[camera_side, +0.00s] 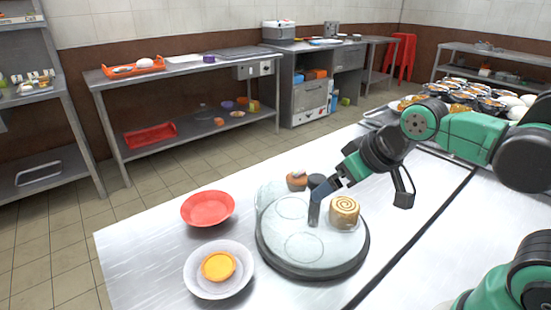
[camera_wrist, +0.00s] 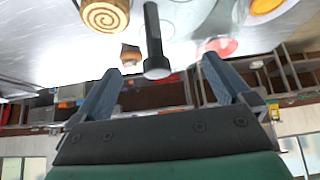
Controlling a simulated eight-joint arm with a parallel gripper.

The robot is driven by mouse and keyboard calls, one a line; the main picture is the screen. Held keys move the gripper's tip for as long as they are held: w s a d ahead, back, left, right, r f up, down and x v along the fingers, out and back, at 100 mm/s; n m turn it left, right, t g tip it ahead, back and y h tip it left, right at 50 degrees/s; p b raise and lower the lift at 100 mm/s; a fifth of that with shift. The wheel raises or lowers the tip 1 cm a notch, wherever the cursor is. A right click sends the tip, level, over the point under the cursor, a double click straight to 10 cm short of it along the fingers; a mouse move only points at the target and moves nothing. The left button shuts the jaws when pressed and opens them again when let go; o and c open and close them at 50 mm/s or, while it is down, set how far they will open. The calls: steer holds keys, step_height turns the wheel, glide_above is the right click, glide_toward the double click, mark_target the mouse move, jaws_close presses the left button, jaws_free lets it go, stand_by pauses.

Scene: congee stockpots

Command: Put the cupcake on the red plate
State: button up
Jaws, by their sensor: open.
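My gripper (camera_side: 328,190) is above the stand near the post, apart from the cupcake. In the wrist view its fingers (camera_wrist: 165,85) are spread with nothing between them.
The dark post (camera_wrist: 153,35) rises from the stand close to my fingers. A white bowl (camera_side: 205,286) holding an orange item (camera_side: 218,266) stands in front of the red plate.

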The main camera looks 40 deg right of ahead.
steer(key=shift+s+f, duration=0.2)
steer(key=shift+c, duration=0.2)
